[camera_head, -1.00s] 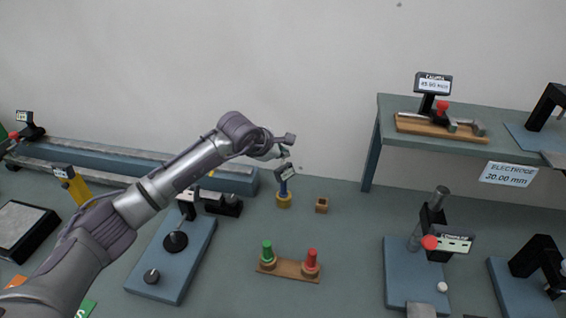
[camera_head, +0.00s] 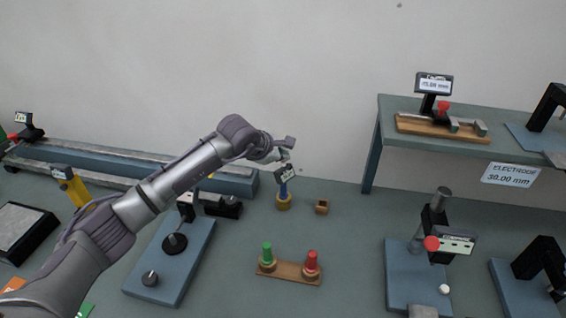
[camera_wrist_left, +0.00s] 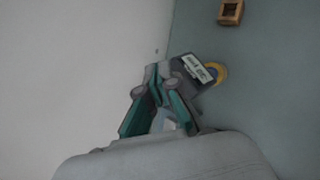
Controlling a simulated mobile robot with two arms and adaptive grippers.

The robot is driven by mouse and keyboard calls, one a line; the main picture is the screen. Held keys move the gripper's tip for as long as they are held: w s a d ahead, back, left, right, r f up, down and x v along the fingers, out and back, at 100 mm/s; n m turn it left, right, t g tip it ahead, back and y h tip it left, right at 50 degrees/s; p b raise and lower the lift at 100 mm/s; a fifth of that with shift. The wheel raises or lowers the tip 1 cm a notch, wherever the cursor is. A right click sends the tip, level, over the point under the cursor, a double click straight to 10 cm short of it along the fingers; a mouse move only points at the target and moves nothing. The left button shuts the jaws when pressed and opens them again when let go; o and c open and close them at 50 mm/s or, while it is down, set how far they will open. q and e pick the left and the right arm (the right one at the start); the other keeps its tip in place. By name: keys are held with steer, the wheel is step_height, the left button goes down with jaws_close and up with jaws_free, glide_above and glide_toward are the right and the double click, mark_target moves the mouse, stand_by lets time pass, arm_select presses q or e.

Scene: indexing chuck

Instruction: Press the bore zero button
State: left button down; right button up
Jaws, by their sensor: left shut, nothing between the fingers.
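The bore gauge (camera_head: 284,188) stands at the back middle of the bench, its blue stem in a yellow ring. Its small dark head carries a pale display (camera_head: 286,172). The zero button itself is too small to make out. My left gripper (camera_head: 286,157) is shut and empty, with its tip right at the top of the gauge head. In the left wrist view the green-sided fingers (camera_wrist_left: 163,98) are beside the gauge head (camera_wrist_left: 196,72); I cannot tell whether they touch. My right gripper is not in view.
A small wooden block (camera_head: 321,206) sits right of the gauge. A wooden stand with green and red plugs (camera_head: 289,271) is in front. A blue-based fixture (camera_head: 175,265) lies left under my arm. A raised shelf (camera_head: 382,122) with instruments is at right.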

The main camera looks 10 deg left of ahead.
mark_target(282, 164)
arm_select(q)
steer(key=shift+f+b, duration=0.3)
stand_by(0.5)
steer(key=shift+r+p, duration=0.3)
steer(key=shift+r, duration=0.65)
steer(key=shift+r, duration=0.1)
steer(key=shift+r+p, duration=0.9)
steer(key=shift+r, duration=1.55)
steer(key=shift+f, duration=0.15)
